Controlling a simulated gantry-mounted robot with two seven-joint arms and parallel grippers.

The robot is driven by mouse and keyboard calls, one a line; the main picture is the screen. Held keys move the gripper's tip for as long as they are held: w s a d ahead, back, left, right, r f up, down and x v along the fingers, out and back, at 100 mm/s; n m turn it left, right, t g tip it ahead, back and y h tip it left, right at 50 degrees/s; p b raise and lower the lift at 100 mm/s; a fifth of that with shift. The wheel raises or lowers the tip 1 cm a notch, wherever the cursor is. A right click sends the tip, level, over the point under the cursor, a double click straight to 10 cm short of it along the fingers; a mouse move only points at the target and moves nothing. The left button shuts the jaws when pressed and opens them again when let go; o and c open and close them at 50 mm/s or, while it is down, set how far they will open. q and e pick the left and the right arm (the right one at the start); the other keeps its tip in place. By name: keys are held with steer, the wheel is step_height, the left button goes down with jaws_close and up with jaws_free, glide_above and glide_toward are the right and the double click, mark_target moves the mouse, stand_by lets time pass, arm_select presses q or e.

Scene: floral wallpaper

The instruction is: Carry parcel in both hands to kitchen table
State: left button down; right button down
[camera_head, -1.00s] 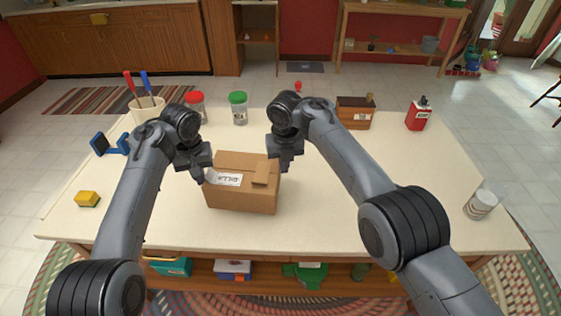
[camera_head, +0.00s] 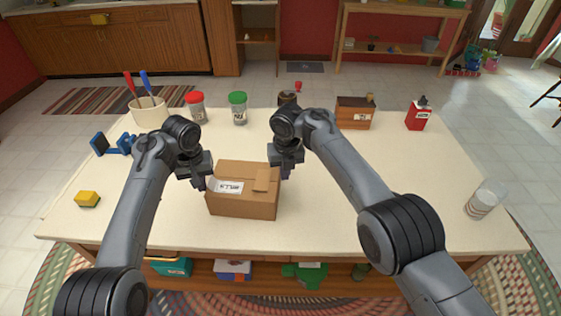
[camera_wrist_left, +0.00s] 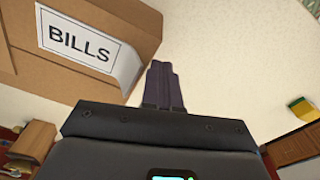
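The left wrist view shows the label reading "BILLS" on the box (camera_wrist_left: 95,95). My left gripper (camera_head: 203,184) is beside the box's left end; its fingers (camera_wrist_left: 163,85) are together with nothing visible between them. Whether they touch the box I cannot tell. My right gripper (camera_head: 286,174) points down at the box's right end; its fingertips are too small and dark to read.
On the table are a yellow sponge (camera_head: 87,199), a blue object (camera_head: 112,144), a utensil crock (camera_head: 149,111), a red-lidded jar (camera_head: 196,107), a green-lidded jar (camera_head: 238,108), a wooden box (camera_head: 355,113), a red tin (camera_head: 418,115) and a glass (camera_head: 484,200). The right-centre tabletop is clear.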

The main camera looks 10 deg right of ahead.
arm_select(q)
steer(key=shift+a, duration=0.55)
steer(key=c, duration=1.4)
jaws_free()
steer(key=shift+w+a, duration=0.1)
steer(key=shift+a, duration=0.65)
arm_select(e)
steer(key=d, duration=0.2)
steer(key=shift+d, duration=0.3)
steer(key=shift+w, duration=0.1)
steer(key=c, duration=1.4)
jaws_free()
arm_select(q)
step_height(320, 180, up, 12)
steer(key=s, duration=0.1)
arm_select(e)
step_height(320, 180, up, 12)
steer(key=shift+s, duration=0.45)
